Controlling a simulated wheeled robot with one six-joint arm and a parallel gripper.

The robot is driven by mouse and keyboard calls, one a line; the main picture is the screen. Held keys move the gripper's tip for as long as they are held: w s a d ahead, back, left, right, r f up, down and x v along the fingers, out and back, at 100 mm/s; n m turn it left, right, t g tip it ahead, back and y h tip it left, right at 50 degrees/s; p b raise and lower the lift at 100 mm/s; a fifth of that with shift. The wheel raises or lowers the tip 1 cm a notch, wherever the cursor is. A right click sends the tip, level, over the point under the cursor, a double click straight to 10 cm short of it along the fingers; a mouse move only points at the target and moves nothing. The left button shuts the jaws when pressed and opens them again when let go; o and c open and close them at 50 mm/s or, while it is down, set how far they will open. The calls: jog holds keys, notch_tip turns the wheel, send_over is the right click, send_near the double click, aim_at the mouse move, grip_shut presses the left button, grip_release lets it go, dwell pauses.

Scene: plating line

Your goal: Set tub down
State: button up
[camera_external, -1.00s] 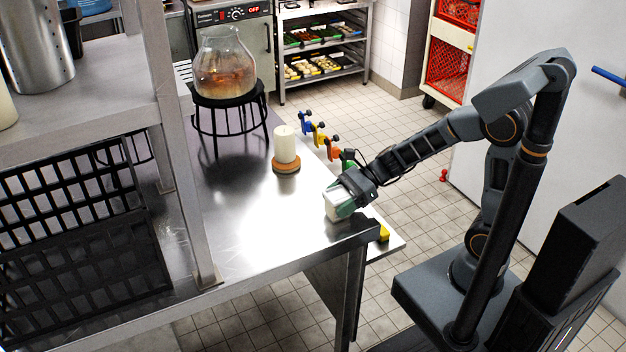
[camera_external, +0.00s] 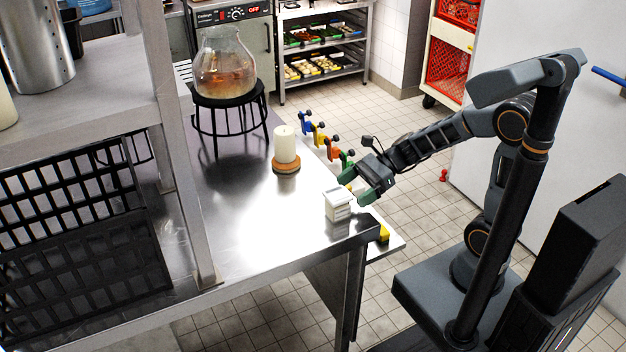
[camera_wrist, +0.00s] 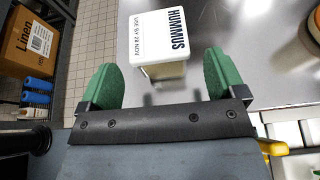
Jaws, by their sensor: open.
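The tub (camera_external: 338,204) is a small white box with a lid. It stands upright on the steel table (camera_external: 240,215) near its right edge. In the wrist view the tub (camera_wrist: 159,42) shows its lid, printed "HUMMUS" and "USE BY 28 NOV". My gripper (camera_external: 362,194) is open and empty, just right of the tub and apart from it. In the wrist view its two green fingers (camera_wrist: 160,84) are spread wide, with the tub ahead of them and bare steel between.
A white candle on a cork base (camera_external: 286,167) stands farther back on the table. A glass jar (camera_external: 224,65) sits on a black stand (camera_external: 230,101). Coloured clips (camera_external: 318,132) line the right edge. A shelf post (camera_external: 180,130) rises at left. Open steel lies left of the tub.

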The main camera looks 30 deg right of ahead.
jog(key=s+d+n+t+h, duration=0.3)
jog(key=d+n+h, duration=1)
jog(key=d+n, duration=0.5)
jog(key=d, duration=0.5)
jog(key=shift+f, duration=0.3)
jog(key=shift+d, duration=0.1)
notch_tip(320, 180, up, 6)
jog(key=p, duration=0.5)
jog(key=shift+t+p, duration=0.3)
jog(key=shift+p, duration=0.05)
jog(key=shift+s, duration=0.1)
